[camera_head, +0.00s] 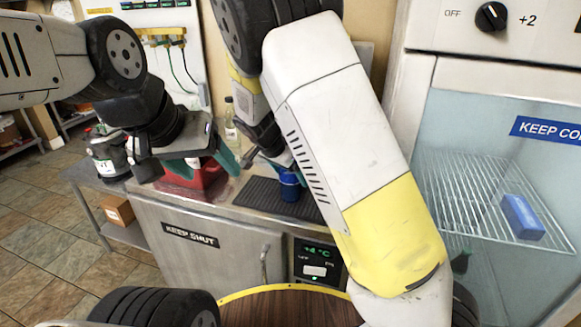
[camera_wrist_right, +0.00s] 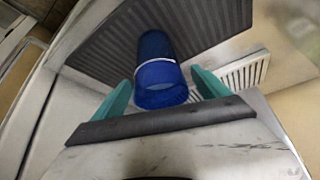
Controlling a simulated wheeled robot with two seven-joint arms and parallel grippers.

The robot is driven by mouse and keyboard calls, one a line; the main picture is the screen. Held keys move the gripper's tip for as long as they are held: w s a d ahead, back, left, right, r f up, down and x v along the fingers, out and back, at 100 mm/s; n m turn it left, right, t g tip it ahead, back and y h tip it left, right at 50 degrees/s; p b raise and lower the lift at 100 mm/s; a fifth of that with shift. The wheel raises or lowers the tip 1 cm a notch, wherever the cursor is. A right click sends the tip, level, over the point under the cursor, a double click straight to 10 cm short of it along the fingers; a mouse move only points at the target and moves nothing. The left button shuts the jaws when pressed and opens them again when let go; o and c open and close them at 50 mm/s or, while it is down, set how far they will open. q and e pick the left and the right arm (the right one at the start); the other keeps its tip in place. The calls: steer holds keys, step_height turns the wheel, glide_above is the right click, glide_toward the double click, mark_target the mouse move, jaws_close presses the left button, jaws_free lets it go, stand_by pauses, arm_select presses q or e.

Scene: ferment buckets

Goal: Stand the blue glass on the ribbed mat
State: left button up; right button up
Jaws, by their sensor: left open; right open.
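The blue glass (camera_head: 289,188) looks upright on the ribbed mat (camera_head: 258,196), near its right part, on the steel counter. In the right wrist view the blue glass (camera_wrist_right: 156,68) has a pale band and the dark ribbed mat (camera_wrist_right: 98,55) lies behind it. My right gripper (camera_wrist_right: 162,77) is open, with one teal finger on each side of the glass and a visible gap at each side. In the head view my right arm partly hides this gripper and the mat. My left gripper (camera_head: 203,164) is open and empty, in front of the red container.
A red container (camera_head: 190,182) and a bottle (camera_head: 230,122) stand on the counter left of the mat. A pale slotted grate (camera_wrist_right: 245,70) lies beside the mat. A glass-fronted cooler (camera_head: 500,190) stands at the right. A round wooden top (camera_head: 290,308) is in front.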

steer(key=v, duration=1.1)
steer(key=shift+s, duration=0.1)
